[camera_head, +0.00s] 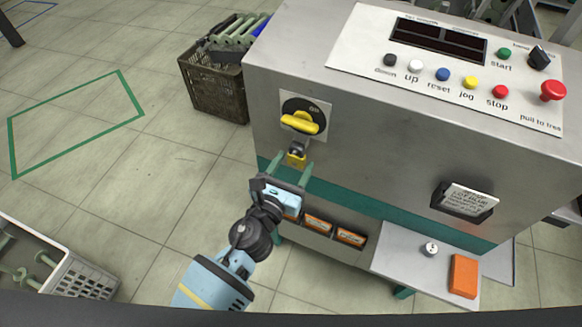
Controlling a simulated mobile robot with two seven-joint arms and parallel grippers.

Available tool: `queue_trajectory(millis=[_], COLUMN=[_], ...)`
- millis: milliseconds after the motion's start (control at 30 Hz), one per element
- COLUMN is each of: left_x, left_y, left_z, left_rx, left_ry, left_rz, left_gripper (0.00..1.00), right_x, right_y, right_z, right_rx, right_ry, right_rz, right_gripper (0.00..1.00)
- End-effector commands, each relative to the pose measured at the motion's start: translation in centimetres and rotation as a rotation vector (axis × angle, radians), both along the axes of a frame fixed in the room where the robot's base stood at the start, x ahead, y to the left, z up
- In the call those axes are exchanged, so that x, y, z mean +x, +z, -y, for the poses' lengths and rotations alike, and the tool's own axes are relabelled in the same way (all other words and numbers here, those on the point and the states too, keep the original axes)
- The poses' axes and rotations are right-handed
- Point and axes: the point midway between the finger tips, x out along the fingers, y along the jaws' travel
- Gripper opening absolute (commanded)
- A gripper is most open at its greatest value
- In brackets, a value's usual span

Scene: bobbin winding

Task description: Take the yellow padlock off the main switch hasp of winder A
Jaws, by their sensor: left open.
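The main switch (301,118) is a yellow handle on a dark round plate at the left of the grey machine's front. The yellow padlock (296,158) hangs just below it, at the hasp; its shackle is too small to make out clearly. My left gripper (293,172) is open, with its two greenish fingers pointing up at the padlock from below, one on each side. I cannot tell whether the fingers touch it. My right gripper is not in view.
The panel (350,55) has buttons and a red stop knob. Orange boxes (318,224) sit low on the front, near my left wrist. A shelf (415,262) holds an orange block (463,276). Crates stand behind left (215,88) and at lower left (75,277). Floor at left is clear.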

Motion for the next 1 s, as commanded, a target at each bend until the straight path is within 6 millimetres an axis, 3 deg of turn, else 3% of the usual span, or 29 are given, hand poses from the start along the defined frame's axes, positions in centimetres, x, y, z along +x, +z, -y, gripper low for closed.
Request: queue_trajectory(millis=[100,433,1000], left_x=[-0.01,-0.03,0.0], left_y=[0.0,-0.02,0.24], left_z=[0.01,-0.01,-0.03], left_rx=[0.0,0.0,0.0], left_ry=[0.0,0.0,0.0], left_rz=[0.0,0.0,0.001], left_gripper=[0.54,0.11,0.1], right_x=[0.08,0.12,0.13], right_y=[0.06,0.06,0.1], right_z=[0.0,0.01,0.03], right_rx=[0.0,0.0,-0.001], right_ry=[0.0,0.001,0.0], right_rz=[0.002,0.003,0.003], right_gripper=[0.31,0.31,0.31])
